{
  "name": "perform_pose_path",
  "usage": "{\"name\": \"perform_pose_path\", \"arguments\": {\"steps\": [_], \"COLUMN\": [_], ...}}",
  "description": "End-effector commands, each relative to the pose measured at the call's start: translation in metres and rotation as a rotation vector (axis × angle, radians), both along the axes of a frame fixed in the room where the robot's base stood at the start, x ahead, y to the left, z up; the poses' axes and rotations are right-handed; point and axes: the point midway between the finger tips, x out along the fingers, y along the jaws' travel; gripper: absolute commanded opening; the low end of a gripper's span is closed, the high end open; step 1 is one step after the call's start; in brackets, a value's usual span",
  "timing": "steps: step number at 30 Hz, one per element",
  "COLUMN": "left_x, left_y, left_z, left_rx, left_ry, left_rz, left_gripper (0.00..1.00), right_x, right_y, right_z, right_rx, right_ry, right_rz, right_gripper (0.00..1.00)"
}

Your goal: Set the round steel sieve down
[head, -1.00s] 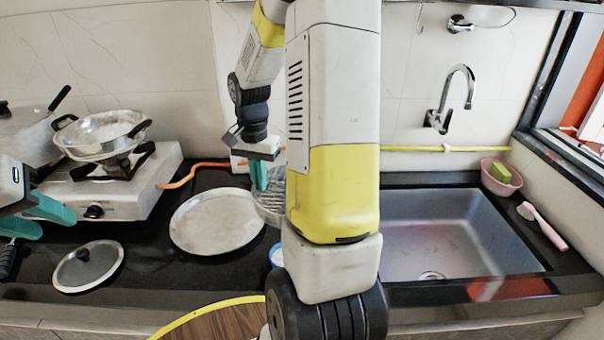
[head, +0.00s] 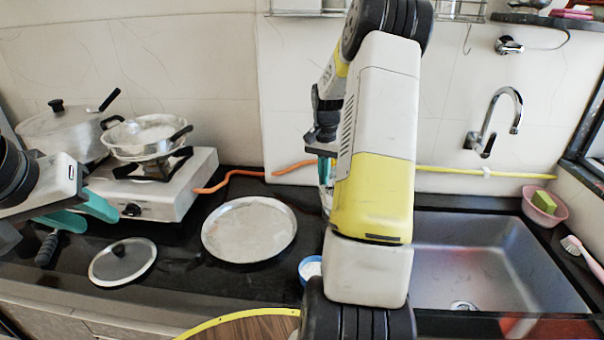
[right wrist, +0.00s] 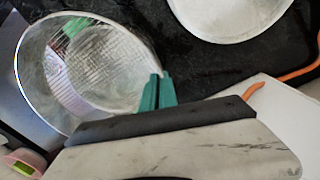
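The round steel sieve (right wrist: 105,60), a shiny mesh bowl, fills the upper left of the right wrist view. My right gripper's teal fingers (right wrist: 157,92) are close together on its rim and hold it. In the head view my right gripper (head: 325,170) is mostly hidden behind my right arm. Only a thin sliver of the sieve (head: 327,200) shows there, between the round tray and the sink. Whether the sieve touches the counter is hidden. My left gripper (head: 80,212) is open and empty at the left, above the counter.
A round steel tray (head: 249,232) lies on the dark counter, with a lid (head: 122,262) to its left. A stove (head: 185,185) holds a pan (head: 145,138). A small blue-rimmed bowl (head: 310,268) stands near the front edge. The sink (head: 490,262) is at right.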

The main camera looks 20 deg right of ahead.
Motion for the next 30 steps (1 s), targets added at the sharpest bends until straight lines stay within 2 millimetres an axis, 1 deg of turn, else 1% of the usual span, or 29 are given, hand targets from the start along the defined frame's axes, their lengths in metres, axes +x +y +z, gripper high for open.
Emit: {"name": "perform_pose_path", "arguments": {"steps": [1, 4, 11, 26, 27, 29, 30], "left_x": [0.000, 0.000, 0.000, 0.000, 0.000, 0.000, 0.000], "left_y": [0.000, 0.000, 0.000, 0.000, 0.000, 0.000, 0.000], "left_z": [0.000, 0.000, 0.000, 0.000, 0.000, 0.000, 0.000], "left_rx": [0.000, 0.000, 0.000, 0.000, 0.000, 0.000, 0.000], "left_ry": [0.000, 0.000, 0.000, 0.000, 0.000, 0.000, 0.000], "left_rz": [0.000, 0.000, 0.000, 0.000, 0.000, 0.000, 0.000], "left_gripper": [0.36, 0.36, 0.36, 0.36, 0.36, 0.36, 0.36], "right_x": [-0.001, 0.000, 0.000, 0.000, 0.000, 0.000, 0.000], "right_y": [0.000, 0.000, 0.000, 0.000, 0.000, 0.000, 0.000], "right_z": [-0.009, -0.018, -0.018, -0.030, -0.030, -0.030, -0.030], "right_rx": [0.002, -0.001, -0.001, -0.001, -0.001, -0.001, -0.001], "right_ry": [0.003, 0.002, 0.000, 0.000, 0.000, 0.000, 0.000], "right_rz": [-0.001, -0.002, -0.001, -0.001, -0.001, -0.001, -0.001], "right_gripper": [0.00, 0.00, 0.00, 0.00, 0.08, 0.20, 0.24]}}
